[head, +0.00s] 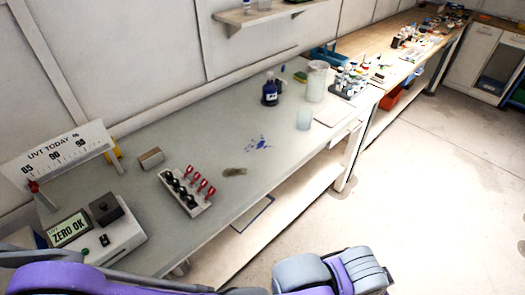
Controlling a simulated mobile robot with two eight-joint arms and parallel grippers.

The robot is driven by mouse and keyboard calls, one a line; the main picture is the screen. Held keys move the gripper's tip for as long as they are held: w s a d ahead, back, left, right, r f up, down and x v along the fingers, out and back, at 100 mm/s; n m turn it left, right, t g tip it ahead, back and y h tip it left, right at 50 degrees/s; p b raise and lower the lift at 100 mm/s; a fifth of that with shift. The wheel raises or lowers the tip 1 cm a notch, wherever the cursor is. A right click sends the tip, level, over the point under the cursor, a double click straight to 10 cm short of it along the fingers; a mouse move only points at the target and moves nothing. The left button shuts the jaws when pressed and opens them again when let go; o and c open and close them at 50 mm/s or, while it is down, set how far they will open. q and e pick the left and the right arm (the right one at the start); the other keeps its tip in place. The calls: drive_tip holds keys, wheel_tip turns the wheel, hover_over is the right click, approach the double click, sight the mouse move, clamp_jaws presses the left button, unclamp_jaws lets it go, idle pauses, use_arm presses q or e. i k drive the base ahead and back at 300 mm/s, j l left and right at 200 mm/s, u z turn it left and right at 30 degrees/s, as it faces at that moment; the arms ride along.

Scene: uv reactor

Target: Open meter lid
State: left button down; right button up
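The meter (122,240) is a pale box at the lower left of the bench, with a display (70,229) reading "ZERO OK". A dark grey block, which looks like the meter lid (105,209), sits on top of it to the right of the display and appears shut. A small dark button or knob (104,240) is on the meter's front part. Purple and grey links of my arms cross the bottom of the head view, in front of the meter's lower edge. Neither gripper's fingers show.
A dark blue bottle (270,92) and clear beakers (316,82) are farther back. The bench middle is mostly clear.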

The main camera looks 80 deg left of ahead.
sight(106, 209)
drive_tip(key=u, duration=4.1)
drive_tip(key=i+l+u, duration=0.1)
drive_tip(key=u, duration=0.15)
drive_tip(key=i+l+u, duration=0.1)
drive_tip(key=l+u, duration=0.15)
